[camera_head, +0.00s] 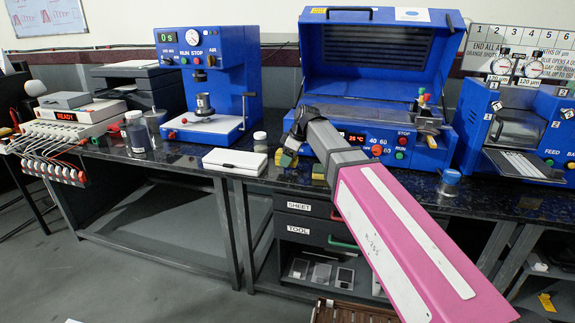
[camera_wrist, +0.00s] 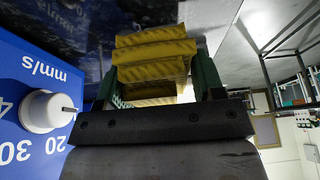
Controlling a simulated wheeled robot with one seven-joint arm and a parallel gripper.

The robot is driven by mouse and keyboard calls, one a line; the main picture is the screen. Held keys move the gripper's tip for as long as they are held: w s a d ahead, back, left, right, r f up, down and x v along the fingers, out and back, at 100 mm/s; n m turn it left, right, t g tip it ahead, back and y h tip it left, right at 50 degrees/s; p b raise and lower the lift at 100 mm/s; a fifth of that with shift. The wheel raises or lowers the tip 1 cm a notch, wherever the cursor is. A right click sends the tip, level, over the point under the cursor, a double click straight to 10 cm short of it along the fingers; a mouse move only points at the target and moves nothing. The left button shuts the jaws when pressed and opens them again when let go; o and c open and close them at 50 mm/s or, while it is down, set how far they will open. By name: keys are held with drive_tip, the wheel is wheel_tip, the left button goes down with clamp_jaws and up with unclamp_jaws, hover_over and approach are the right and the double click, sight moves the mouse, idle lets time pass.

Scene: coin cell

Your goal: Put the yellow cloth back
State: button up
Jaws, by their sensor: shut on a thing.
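The yellow cloth (camera_wrist: 155,48) shows in the wrist view as a thick folded, ridged bundle between the two green fingers of my gripper (camera_wrist: 155,82). My gripper is shut on it. In the head view the cloth (camera_head: 286,159) is a small yellow patch by my gripper (camera_head: 292,150), low in front of the blue machine with the open lid. My wrist and forearm hide part of this area. I cannot tell whether the cloth touches the bench.
The blue machine (camera_head: 345,87) stands close behind my gripper; its speed knob (camera_wrist: 47,110) is near in the wrist view. On the dark bench (camera_head: 180,162), a white box (camera_head: 235,161) and a small jar (camera_head: 260,142) stand left of my gripper. A blue-lidded jar (camera_head: 450,180) stands right.

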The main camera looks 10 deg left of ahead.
drive_tip(key=shift+f, duration=1.4)
drive_tip(key=shift+f, duration=0.1)
drive_tip(key=o, duration=0.9)
drive_tip(key=v, duration=1.2)
